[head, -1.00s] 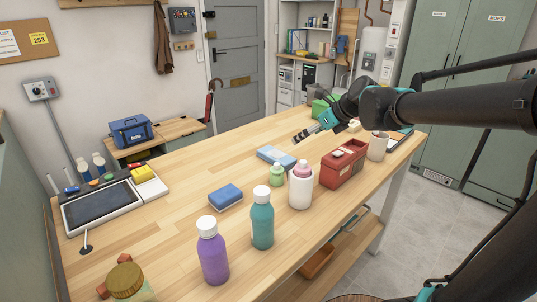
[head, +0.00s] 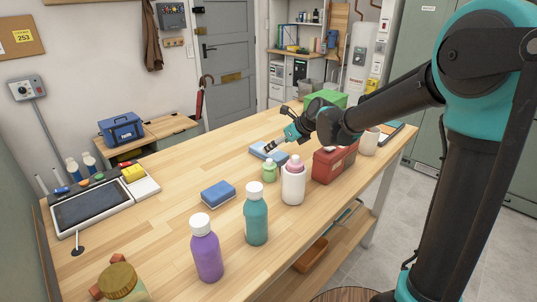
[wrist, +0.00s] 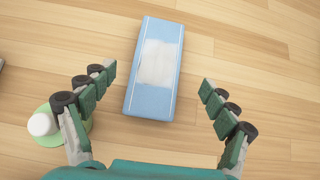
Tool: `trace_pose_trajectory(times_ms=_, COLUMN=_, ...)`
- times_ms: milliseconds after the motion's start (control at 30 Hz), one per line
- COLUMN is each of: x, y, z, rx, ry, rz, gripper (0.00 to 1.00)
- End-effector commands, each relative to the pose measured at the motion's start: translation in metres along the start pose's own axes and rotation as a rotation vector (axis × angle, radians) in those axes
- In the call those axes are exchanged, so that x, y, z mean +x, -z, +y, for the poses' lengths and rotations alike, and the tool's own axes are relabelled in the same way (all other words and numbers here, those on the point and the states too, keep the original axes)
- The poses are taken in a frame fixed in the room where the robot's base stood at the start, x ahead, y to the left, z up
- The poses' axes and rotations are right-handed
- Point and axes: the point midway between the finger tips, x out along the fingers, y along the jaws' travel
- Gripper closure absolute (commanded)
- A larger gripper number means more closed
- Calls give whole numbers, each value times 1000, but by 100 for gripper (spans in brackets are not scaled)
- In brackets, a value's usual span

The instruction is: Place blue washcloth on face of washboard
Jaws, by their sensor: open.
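A flat light-blue slab with a whitish patch on top (wrist: 157,60) lies on the wooden table; it also shows in the head view (head: 280,156), partly behind my gripper. I cannot tell whether it is the blue washcloth. A darker blue block with a pale lower edge (head: 217,194) lies nearer on the table, left of the slab. I cannot make out a ridged washboard in either view. My gripper (head: 270,148) is open and empty above the slab. In the wrist view its fingers (wrist: 158,80) stand wide apart, either side of the slab's near part, not touching it.
A small green bottle (head: 269,171), a white bottle (head: 293,186), teal bottle (head: 256,218) and purple bottle (head: 206,252) stand toward the front. A red box (head: 334,164) is to the right. A dark panel in a white frame (head: 92,208) lies left. The table's middle-left is clear.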

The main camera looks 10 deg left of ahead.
Motion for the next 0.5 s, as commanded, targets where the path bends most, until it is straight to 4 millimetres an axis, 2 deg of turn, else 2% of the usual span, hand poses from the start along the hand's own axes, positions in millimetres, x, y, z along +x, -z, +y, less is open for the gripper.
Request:
trace_pose_trajectory(times_ms=300, x=40, y=-1, z=3, rx=-1, ry=-1, rz=0, gripper=14)
trace_pose_trajectory(times_ms=500, x=47, y=0, z=3, rx=0, ry=0, rz=0, gripper=14)
